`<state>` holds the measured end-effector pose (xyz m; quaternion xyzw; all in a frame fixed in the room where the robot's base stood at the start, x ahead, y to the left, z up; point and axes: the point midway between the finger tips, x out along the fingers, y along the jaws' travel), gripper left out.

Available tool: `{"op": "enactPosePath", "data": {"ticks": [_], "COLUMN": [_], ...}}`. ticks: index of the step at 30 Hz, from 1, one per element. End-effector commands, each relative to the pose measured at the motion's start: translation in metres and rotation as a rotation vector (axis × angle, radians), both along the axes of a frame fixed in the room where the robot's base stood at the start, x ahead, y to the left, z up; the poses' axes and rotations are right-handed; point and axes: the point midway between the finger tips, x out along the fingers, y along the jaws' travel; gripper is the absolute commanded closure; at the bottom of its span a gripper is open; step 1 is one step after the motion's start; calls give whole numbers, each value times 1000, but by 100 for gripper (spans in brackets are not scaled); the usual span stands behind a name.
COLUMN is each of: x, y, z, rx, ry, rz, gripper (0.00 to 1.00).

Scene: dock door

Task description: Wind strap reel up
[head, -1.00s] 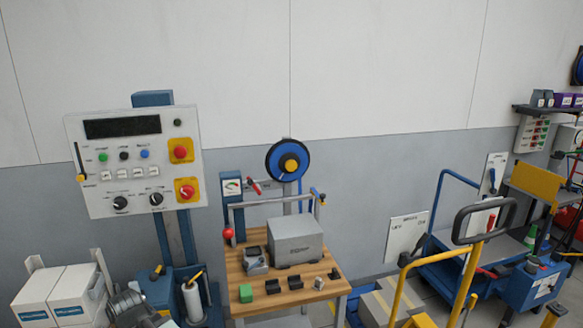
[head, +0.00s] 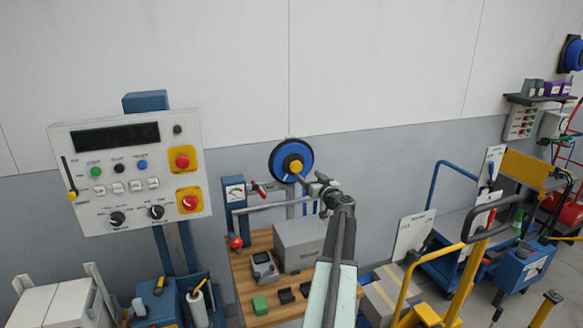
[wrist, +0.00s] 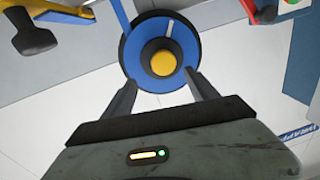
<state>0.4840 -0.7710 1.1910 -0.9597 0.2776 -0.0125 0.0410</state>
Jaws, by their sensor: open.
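The strap reel (head: 291,161) is a blue disc with a black rim and a yellow hub, mounted on a grey post behind the wooden bench. In the wrist view the reel (wrist: 161,56) faces me, with a white mark on its blue face above the yellow hub. My gripper (head: 308,181) is just right of and below the hub in the head view. In the wrist view my gripper (wrist: 160,80) is open, its two dark fingers apart on either side below the hub. I cannot tell whether they touch the reel. Nothing is between the fingers.
A control panel (head: 130,176) stands left. A yellow-handled cart (head: 410,285) is at right. The wall above is clear.

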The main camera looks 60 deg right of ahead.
Motion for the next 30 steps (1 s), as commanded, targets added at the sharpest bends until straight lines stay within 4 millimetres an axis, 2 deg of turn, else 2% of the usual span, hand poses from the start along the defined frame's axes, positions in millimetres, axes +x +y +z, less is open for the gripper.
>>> {"op": "enactPosePath", "data": {"ticks": [8,15,18,26,30], "x": [24,66,77,80,80], "y": [-5,-27,-32,-31,-31], "z": [-1,-1,-1,-1,-1], "rx": [1,2,2,2,2], "ry": [0,1,1,1,1], "rz": [12,17,19,18,19], "gripper": [32,32,32,32,71]}}
